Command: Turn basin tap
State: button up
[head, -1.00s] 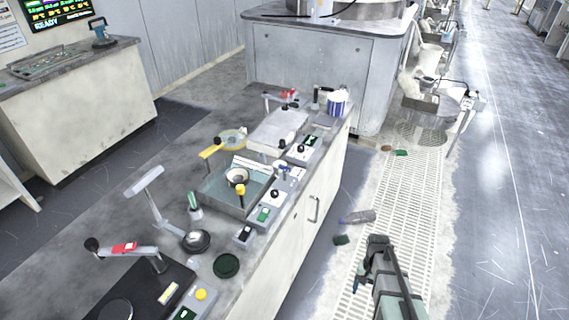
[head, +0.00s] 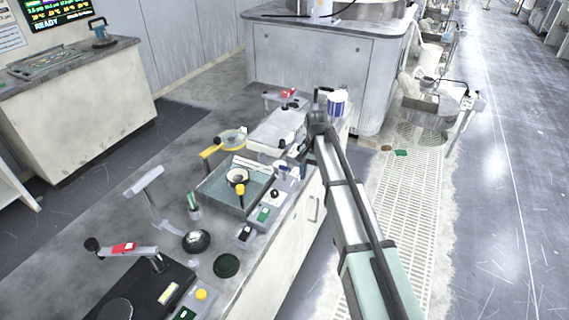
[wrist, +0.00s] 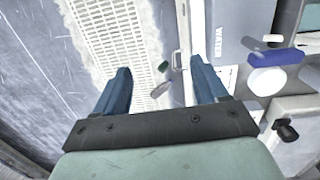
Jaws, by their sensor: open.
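The basin (head: 207,196) is a teal-lined tray set in the bench, with a small metal bowl standing in it. A blue-handled part that looks like its tap (head: 282,169) is at the basin's right side. In the wrist view the blue handle (wrist: 276,58) lies above a white round part, beside a label reading WATER. My gripper (wrist: 160,72) is open with nothing between its blue fingers. The handle is to the right of the right finger, apart from it. In the head view my gripper (head: 300,153) is over the bench's right edge, just beyond the tap; its fingertips are hard to make out.
A yellow-handled arm (head: 212,151) reaches over the basin's back. A striped cup (head: 337,102) stands at the bench's far end. Black and green control boxes line the bench's right edge. A pale floor grating (head: 405,200) and open aisle lie to the right.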

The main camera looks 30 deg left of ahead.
notch_tip(320, 180, up, 16)
jog(key=t, duration=0.1)
send_over(285, 167)
jog(key=shift+y, duration=0.3)
notch_tip(285, 167, down, 14)
jog(key=shift+a+r, duration=0.1)
jog(key=shift+a, duration=0.05)
jog(key=shift+c, duration=0.2)
jog(key=c, duration=1)
jog(key=shift+n, duration=2.7)
